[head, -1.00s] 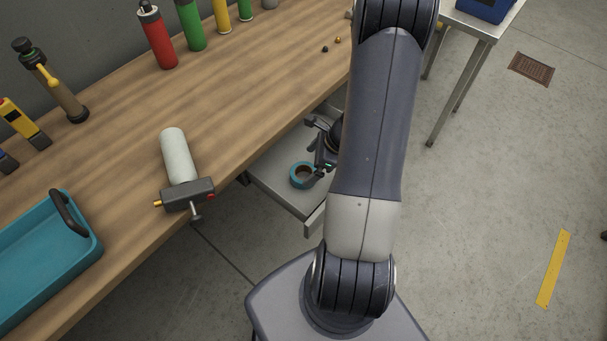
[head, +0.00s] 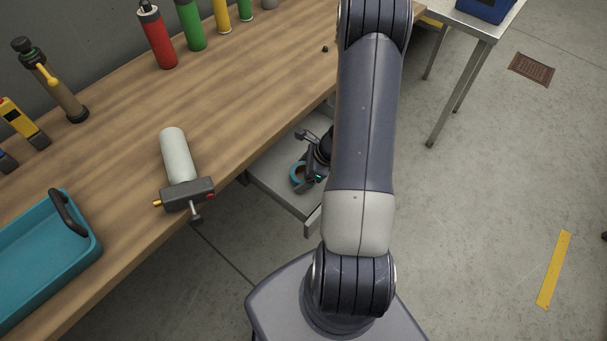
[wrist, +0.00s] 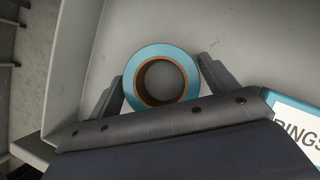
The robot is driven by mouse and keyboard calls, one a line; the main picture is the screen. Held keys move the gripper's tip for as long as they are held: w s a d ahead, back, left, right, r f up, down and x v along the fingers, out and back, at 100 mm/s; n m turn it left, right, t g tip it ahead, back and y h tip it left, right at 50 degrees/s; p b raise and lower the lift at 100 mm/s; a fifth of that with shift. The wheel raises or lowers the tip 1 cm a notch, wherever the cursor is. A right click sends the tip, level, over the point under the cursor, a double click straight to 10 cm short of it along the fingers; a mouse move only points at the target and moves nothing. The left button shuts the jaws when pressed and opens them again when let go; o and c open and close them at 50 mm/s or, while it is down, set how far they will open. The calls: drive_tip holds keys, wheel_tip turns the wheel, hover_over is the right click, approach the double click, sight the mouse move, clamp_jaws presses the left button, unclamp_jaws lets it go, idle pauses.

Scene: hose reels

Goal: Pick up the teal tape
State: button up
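The teal tape (wrist: 161,52) is a roll with a brown core, lying flat in an open grey drawer (wrist: 105,45) below the bench. It also shows in the head view (head: 296,174), partly hidden by my gripper. My gripper (wrist: 160,80) is open in the wrist view, one finger on each side of the roll's near part. A gap shows beside the left finger, and the right finger is close to the roll's edge; I cannot tell whether it touches. In the head view my gripper (head: 307,160) is over the drawer, partly hidden by my arm.
A label with printed letters (wrist: 299,125) shows at the wrist view's right.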

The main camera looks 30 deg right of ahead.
drive_tip(key=c, duration=0.7)
